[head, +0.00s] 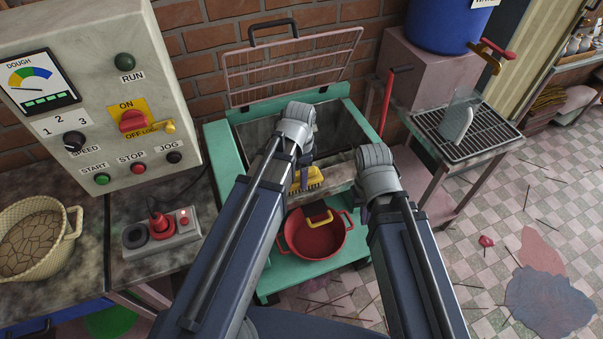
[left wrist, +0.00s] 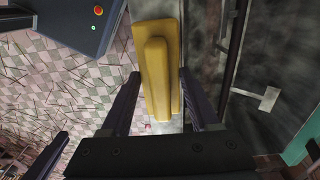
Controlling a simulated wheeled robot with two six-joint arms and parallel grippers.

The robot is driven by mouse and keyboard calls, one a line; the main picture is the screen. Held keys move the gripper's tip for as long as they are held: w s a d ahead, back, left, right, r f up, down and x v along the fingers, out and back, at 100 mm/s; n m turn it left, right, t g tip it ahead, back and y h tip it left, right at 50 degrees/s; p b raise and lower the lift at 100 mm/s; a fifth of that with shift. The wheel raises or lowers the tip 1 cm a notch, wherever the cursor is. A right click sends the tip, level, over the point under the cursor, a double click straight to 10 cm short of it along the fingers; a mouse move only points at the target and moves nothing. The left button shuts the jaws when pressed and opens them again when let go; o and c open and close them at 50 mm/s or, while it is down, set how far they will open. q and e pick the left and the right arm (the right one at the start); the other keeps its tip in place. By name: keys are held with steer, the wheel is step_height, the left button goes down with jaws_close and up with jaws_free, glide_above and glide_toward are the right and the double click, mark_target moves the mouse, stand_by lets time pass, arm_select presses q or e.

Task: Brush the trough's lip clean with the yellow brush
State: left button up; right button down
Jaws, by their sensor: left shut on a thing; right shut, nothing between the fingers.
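The yellow brush (head: 306,179) is at the front lip of the trough, just below my left gripper (head: 303,168) in the head view. In the left wrist view the brush (left wrist: 157,75) lies between the two fingers of my left gripper (left wrist: 160,95), which is shut on it. The trough (head: 345,112) is a green-framed bin with dark, dusty inner walls. Its grey lip (head: 340,172) is smudged. Whether the bristles touch the lip cannot be told. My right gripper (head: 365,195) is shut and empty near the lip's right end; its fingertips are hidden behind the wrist.
A wire guard (head: 290,70) stands raised behind the trough. A red basin (head: 318,238) sits below the lip. A rack cart (head: 465,130) is at right.

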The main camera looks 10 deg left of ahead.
arm_select(q)
steer(key=shift+r, duration=0.15)
step_height(320, 180, up, 6)
steer(key=p, duration=0.6)
step_height(320, 180, up, 3)
steer(key=p, duration=0.3)
stand_by(0.3)
